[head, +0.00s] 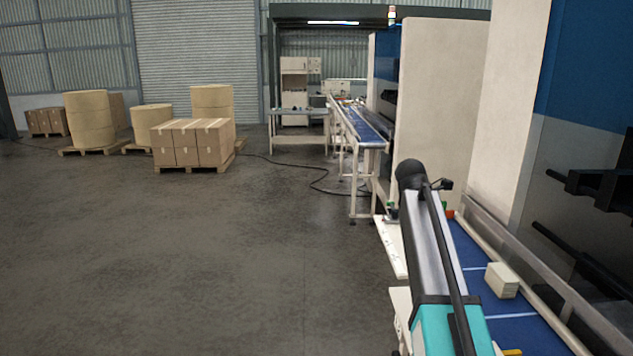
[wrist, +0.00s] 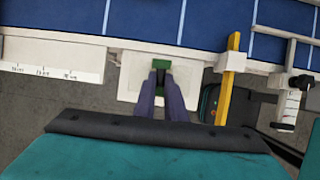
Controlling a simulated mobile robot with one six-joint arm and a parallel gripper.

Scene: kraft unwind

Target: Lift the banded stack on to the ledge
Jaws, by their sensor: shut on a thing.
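In the wrist view my gripper (wrist: 162,80) points down over a small white shelf (wrist: 128,88), which may be the ledge. Its two fingers are closed on a small dark green thing (wrist: 163,82). Most of that thing is hidden between the fingers, so I cannot tell whether it is the banded stack or whether it touches the shelf. In the head view my gripper is hidden or out of frame. A pale cream block (head: 502,280) sits alone on the blue belt, to the right of my arm; no band is clear on it.
A blue conveyor belt (wrist: 215,22) with a white edge runs beyond the shelf. A yellow bar (wrist: 230,80) stands to the right of my fingers, near a white-and-black fitting (wrist: 288,105). Wrapped cartons (head: 190,143) and big rolls stand far left. The floor between is open.

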